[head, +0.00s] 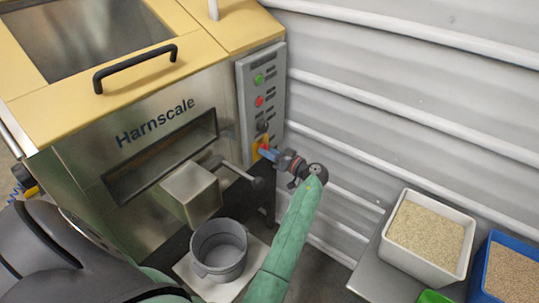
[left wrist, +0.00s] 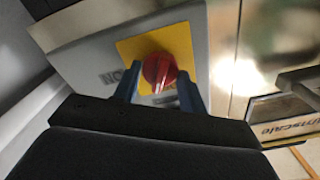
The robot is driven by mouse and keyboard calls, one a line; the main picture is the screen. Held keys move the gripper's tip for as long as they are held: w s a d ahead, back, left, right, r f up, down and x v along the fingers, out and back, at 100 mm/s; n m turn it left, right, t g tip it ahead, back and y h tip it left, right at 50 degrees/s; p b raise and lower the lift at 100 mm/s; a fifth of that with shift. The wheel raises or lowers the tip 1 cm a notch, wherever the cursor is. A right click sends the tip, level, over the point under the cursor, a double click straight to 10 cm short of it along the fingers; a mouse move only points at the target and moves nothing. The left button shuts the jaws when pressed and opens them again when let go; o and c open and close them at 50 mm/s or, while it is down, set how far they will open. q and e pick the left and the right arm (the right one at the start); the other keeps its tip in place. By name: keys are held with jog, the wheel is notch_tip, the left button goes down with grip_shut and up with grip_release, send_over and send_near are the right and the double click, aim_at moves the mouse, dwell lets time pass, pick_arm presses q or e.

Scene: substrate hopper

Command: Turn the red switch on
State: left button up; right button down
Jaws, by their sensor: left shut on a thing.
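The red switch (left wrist: 160,69) is a red rotary knob on a yellow plate (left wrist: 178,41), on a grey panel. In the left wrist view, the blue fingers of my left gripper (left wrist: 158,82) stand on either side of the knob and are shut on it. In the head view, my left gripper (head: 264,153) reaches the lower part of the control panel (head: 246,94). It hides most of the switch there, and a bit of the yellow plate shows. Lettering beside the knob is partly covered. My right gripper is not in view.
The Harnscale machine (head: 75,160) has a black handle (head: 136,68) on top and green and red buttons above the switch. A grey bucket (head: 219,249) stands below its spout. A white bin (head: 430,235) of grain and a blue bin (head: 508,270) sit at right. A ribbed wall rises behind.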

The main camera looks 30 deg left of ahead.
pick_arm(q)
jog(key=m+p, duration=0.4)
jog(key=m, duration=0.8)
jog(key=shift+w+d, duration=0.1)
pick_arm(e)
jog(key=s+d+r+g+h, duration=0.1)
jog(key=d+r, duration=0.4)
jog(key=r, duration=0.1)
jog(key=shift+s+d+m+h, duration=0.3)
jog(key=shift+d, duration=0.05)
pick_arm(q)
jog(key=shift+m, duration=0.3)
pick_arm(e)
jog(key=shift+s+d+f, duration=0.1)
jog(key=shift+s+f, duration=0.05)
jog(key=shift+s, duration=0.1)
pick_arm(q)
jog(key=o, duration=1)
jog(key=shift+c, duration=0.2)
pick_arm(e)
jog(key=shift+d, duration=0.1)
pick_arm(q)
jog(key=shift+f, duration=0.1)
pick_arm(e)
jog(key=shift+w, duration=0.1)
pick_arm(q)
jog(key=shift+d, duration=0.1)
